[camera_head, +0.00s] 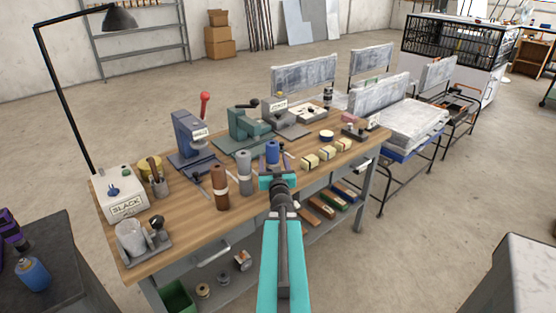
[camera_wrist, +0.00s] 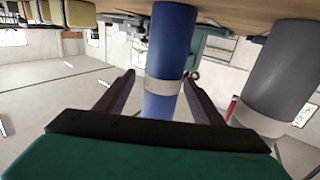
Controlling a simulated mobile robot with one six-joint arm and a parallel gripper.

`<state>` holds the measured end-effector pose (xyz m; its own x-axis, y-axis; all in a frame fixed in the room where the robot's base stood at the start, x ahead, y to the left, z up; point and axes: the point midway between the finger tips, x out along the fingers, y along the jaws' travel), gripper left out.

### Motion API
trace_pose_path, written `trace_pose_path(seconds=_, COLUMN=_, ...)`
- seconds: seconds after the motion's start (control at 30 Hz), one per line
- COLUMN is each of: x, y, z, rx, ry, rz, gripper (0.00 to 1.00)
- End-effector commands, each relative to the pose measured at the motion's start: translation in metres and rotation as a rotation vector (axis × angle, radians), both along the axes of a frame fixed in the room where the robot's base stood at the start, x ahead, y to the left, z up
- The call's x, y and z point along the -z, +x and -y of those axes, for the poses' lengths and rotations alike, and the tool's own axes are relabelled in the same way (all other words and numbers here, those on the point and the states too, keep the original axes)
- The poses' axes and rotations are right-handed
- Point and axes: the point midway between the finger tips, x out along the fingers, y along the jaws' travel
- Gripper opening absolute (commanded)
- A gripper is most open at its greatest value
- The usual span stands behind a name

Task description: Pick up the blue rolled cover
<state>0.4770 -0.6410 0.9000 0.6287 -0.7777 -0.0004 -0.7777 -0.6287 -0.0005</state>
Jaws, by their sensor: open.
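The blue rolled cover (camera_head: 273,150) stands upright near the front edge of the workbench, with a pale band around it. It also shows in the wrist view (camera_wrist: 172,45), between my two dark fingers. My gripper (camera_head: 273,163) is open in front of the blue roll, and its fingers reach along both sides of it. In the wrist view my gripper (camera_wrist: 159,76) shows gaps between the fingers and the roll. The lower front of the roll is hidden by my gripper in the head view.
A grey roll (camera_head: 245,165) stands close to the left of the blue one, with a brown roll (camera_head: 220,188) beyond it. Small cream blocks (camera_head: 309,161) lie to the right. Green and grey machines (camera_head: 248,127) stand behind on the workbench (camera_head: 190,233).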

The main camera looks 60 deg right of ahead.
Motion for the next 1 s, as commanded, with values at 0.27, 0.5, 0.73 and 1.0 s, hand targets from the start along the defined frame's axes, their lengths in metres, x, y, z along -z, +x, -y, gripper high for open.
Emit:
trace_pose_path(seconds=0.27, x=0.0002, y=0.0003, z=0.0002, rx=0.0, ry=0.0, rz=0.0, gripper=0.62)
trace_pose_path(seconds=0.5, x=0.0003, y=0.0005, z=0.0003, rx=-0.001, ry=0.0, rz=0.0, gripper=0.4)
trace_pose_path(seconds=0.73, x=0.0001, y=0.0006, z=0.0003, rx=-0.001, ry=-0.001, rz=0.001, gripper=0.15)
trace_pose_path(seconds=1.0, x=-0.0014, y=0.0009, z=0.0002, rx=-0.001, ry=-0.001, rz=0.001, gripper=0.15)
